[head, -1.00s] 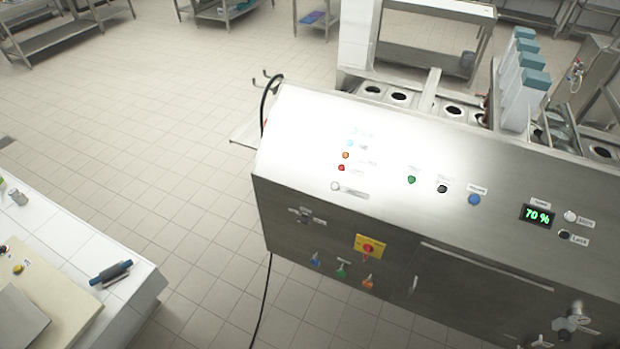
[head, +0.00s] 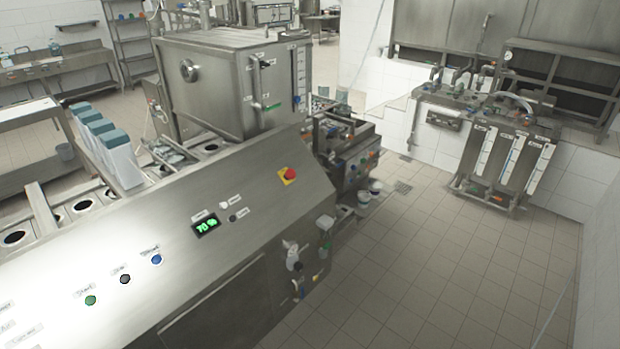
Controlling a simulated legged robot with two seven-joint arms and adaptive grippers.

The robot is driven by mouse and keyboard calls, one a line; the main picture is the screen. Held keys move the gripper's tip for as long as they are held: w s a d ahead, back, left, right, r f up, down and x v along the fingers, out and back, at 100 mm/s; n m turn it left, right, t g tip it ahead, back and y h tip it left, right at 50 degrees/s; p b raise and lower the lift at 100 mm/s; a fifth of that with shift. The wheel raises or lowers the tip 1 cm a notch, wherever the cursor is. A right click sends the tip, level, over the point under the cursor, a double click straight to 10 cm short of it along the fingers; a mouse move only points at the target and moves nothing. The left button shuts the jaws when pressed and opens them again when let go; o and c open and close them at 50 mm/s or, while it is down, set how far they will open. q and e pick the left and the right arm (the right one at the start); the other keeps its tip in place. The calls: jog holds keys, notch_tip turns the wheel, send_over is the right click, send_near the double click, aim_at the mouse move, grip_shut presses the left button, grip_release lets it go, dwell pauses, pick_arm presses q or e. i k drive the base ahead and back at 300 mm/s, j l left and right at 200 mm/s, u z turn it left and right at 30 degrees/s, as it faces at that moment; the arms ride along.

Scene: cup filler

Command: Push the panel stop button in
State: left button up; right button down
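The machine's sloped steel panel (head: 180,262) fills the lower left of the head view. On it sit, in a row, a green button (head: 90,300), a black button (head: 125,279) and a blue button (head: 157,259), each with a small white label. The black one's label seems to read Stop, though it is small. A red mushroom button on a yellow plate (head: 289,175) sits at the panel's upper right. Whether any button is pressed in cannot be told. Neither of my grippers is in view.
A green display (head: 206,226) reads 70 %, with small knobs beside it. A steel hopper tank (head: 232,85) stands behind the panel. Valves and fittings (head: 293,258) stick out at the machine's right end. Tiled floor (head: 430,270) to the right is largely clear.

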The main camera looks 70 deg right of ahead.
aim_at(289, 173)
jog(key=z, duration=2.25)
